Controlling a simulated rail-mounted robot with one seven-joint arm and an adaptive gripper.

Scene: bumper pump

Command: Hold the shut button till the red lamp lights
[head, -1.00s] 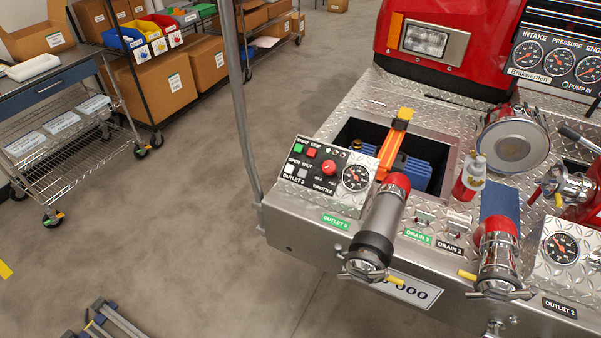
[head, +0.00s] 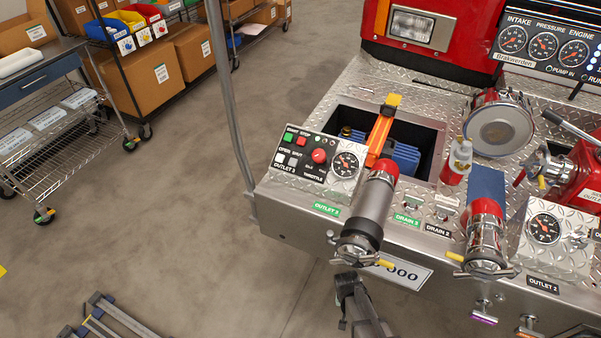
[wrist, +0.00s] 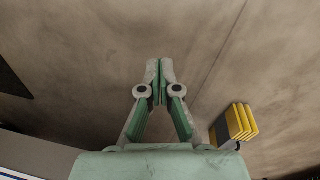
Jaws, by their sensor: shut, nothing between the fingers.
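The control panel (head: 311,172) sits on the bumper's left end in the head view. On it, the grey shut button (head: 292,162) is beside the white open button (head: 279,158), below the green start and red stop buttons. Small lamps (head: 327,142) sit along the panel's top; I cannot tell their colours or whether any is lit. My gripper (wrist: 161,65) is shut and empty in the wrist view, with bare floor beyond its fingertips. My dark arm shows low in the head view, in front of the bumper and apart from the panel.
A red throttle knob (head: 319,156) and a gauge (head: 346,164) are right of the buttons. The outlet pipe (head: 372,208) juts forward beside the panel. A grey pole (head: 229,90) stands at the bumper's left.

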